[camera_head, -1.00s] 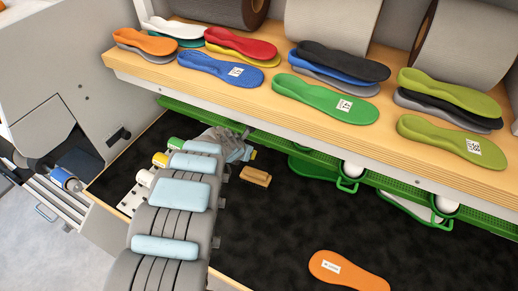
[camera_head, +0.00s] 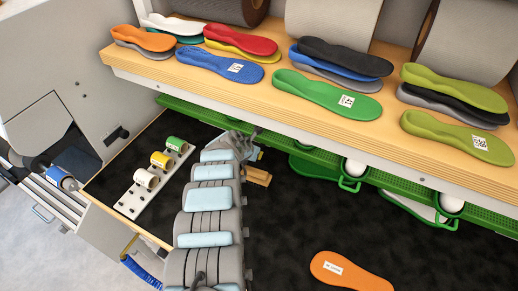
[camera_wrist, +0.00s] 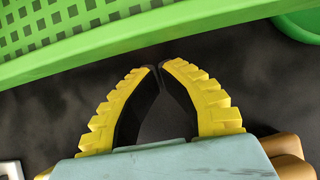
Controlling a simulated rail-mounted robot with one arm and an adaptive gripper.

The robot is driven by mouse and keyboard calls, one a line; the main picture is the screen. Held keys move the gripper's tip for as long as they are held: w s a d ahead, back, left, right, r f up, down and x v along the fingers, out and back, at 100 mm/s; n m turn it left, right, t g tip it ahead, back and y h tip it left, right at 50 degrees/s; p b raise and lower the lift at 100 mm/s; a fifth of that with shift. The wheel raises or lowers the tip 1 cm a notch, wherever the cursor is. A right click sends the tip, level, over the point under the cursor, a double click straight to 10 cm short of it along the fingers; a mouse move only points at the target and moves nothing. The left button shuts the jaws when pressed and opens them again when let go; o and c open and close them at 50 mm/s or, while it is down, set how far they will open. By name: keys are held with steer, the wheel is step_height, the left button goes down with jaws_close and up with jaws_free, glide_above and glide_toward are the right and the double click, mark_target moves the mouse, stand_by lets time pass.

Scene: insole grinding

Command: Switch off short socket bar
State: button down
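I cannot make out a socket bar or its switch for certain in either view. My gripper (camera_wrist: 159,68) shows in the wrist view with its yellow-ribbed fingers bent together and the tips meeting. Nothing shows between the tips. In the head view my gripper (camera_head: 257,152) is mostly hidden by my arm, near the green perforated rail under the shelf. In the wrist view the green rail (camera_wrist: 110,35) runs just beyond the fingertips, apart from them in the picture.
A white plate (camera_head: 126,205) with green, yellow and white rolls lies left of my arm. A wooden block (camera_head: 259,176) lies by my gripper. The wooden shelf (camera_head: 260,91) holds several insoles above the rail. An orange insole (camera_head: 350,272) lies on the dark tabletop, otherwise largely clear at right.

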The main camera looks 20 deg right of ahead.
steer(key=shift+w+d+f+b, duration=0.35)
steer(key=shift+w+d+b, duration=0.35)
steer(key=shift+d, duration=0.15)
steer(key=shift+w+d+b, duration=0.45)
steer(key=shift+b, duration=0.2)
steer(key=shift+w+r, duration=0.1)
